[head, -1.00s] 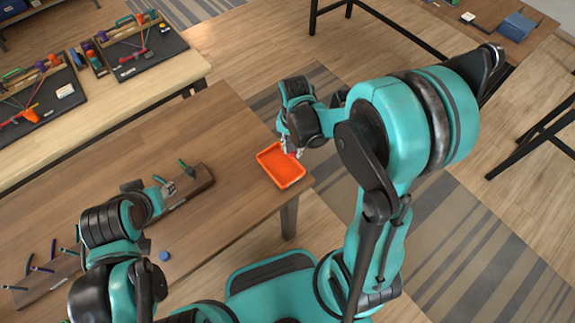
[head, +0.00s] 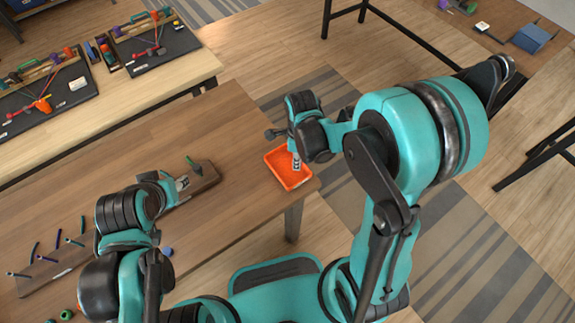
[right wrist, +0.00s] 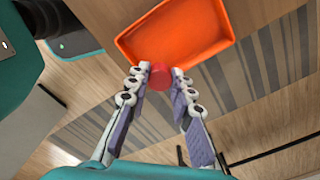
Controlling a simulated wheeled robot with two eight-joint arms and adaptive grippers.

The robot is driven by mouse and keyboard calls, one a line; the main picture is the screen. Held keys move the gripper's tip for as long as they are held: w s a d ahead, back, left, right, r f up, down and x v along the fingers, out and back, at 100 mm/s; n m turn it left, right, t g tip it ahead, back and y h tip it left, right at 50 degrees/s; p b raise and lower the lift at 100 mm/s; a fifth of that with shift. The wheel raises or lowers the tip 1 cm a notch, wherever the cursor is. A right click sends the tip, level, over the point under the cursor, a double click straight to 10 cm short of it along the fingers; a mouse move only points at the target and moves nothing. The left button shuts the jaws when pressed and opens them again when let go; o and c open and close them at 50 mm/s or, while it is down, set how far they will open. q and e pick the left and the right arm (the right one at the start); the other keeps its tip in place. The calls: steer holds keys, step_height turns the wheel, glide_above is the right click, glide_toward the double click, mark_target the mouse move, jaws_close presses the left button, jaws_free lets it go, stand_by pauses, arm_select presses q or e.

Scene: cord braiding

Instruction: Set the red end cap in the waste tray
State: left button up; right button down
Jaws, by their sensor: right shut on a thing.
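The red end cap (right wrist: 160,76) is pinched between the fingertips of my right gripper (right wrist: 159,80) in the right wrist view. The orange waste tray (right wrist: 133,48) lies just beyond the cap in that view. In the head view, my right gripper (head: 296,164) points down at the orange tray (head: 287,182), over its upper right part; the cap itself is hidden or too small to make out there. Whether the cap touches the tray is unclear. My left gripper (head: 181,184) is beside the wooden cord bar; its finger opening is too small to judge.
The tray sits at the right end of the brown table (head: 232,125), near its edge. A blue cap (head: 168,251) lies by my left arm. The table behind the tray is clear.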

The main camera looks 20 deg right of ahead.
mark_target(288, 168)
steer(key=w+a+f, duration=0.2)
steer(key=w, duration=0.1)
steer(key=shift+a+f+b, duration=0.3)
steer(key=shift+b, duration=0.1)
step_height(288, 168, down, 4)
steer(key=shift+r+b, duration=0.1)
steer(key=shift+b, duration=0.75)
steer(key=shift+s+r, duration=0.1)
steer(key=shift+f, duration=0.25)
steer(key=c, duration=1.3)
jaws_free()
steer(key=shift+r, duration=0.1)
